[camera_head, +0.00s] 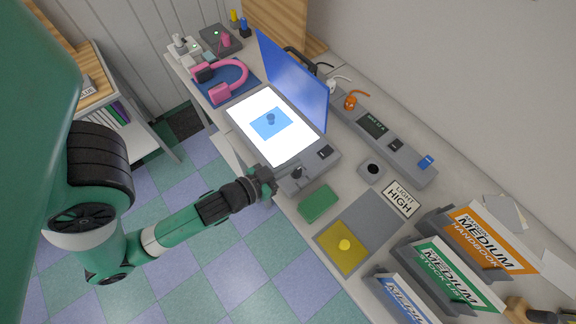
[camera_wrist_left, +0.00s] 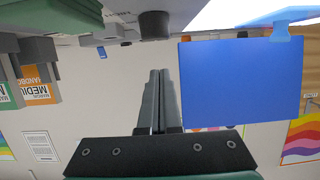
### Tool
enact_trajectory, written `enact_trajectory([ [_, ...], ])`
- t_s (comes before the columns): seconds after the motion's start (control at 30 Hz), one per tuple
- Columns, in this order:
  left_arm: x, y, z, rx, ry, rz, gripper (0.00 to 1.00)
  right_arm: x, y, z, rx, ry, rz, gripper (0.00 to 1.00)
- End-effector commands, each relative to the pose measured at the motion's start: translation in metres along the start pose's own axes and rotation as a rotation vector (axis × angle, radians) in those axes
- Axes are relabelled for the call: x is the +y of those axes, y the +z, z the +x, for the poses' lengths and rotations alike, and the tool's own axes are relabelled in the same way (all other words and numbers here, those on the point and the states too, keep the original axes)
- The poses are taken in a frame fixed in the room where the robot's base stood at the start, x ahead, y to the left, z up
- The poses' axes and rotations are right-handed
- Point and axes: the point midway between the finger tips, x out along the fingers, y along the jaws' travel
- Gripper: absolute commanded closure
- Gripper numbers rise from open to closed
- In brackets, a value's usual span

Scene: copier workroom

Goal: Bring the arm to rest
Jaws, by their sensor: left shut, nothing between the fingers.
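My left gripper (camera_head: 284,182) is at the front right corner of the copier (camera_head: 322,160), close to a small dark knob (camera_head: 297,172). I cannot tell whether it touches anything there. In the left wrist view its two fingers (camera_wrist_left: 158,100) are together with nothing between them. The copier's blue lid (camera_head: 296,80) stands open, and it shows large in the wrist view (camera_wrist_left: 228,82). A light-blue sheet (camera_head: 260,128) with a blue knob (camera_head: 270,119) lies on the bright glass (camera_head: 283,146). My right gripper is not in view.
A green block (camera_head: 318,203) and a grey mat with a yellow square (camera_head: 338,254) are right of the copier. Card holders (camera_head: 452,280) stand further right. Pink headphones (camera_head: 236,84) lie on a blue mat to the left. Open floor (camera_head: 215,275) lies in front of the counter.

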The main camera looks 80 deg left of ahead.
Motion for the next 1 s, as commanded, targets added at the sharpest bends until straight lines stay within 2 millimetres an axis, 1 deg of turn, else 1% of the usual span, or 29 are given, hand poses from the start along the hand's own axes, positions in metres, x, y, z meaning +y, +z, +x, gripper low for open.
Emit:
enact_trajectory([
  [0.03,0.001,0.004,-0.005,-0.002,0.003,0.002,1.00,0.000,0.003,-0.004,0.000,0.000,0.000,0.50],
  [0.1,0.000,0.004,-0.011,0.000,0.002,0.001,1.00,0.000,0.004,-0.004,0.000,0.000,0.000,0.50],
  [0.2,0.000,0.003,-0.015,0.001,0.001,0.000,1.00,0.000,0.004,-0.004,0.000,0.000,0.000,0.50],
  [0.73,0.000,0.002,-0.015,0.001,0.000,0.000,1.00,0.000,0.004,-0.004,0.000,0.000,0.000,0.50],
  [0.8,0.002,0.001,-0.014,0.004,0.008,0.001,1.00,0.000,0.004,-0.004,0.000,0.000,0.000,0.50],
  [0.87,0.007,-0.008,-0.009,0.029,0.020,-0.001,1.00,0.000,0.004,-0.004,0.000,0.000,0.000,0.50],
  [0.9,0.012,-0.020,-0.003,0.061,0.030,-0.006,1.00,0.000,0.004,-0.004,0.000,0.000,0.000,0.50],
  [0.97,0.024,-0.048,0.009,0.132,0.054,-0.019,1.00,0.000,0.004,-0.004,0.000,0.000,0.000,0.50],
  [1.0,0.033,-0.072,0.018,0.195,0.073,-0.031,1.00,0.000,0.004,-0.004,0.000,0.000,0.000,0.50],
])
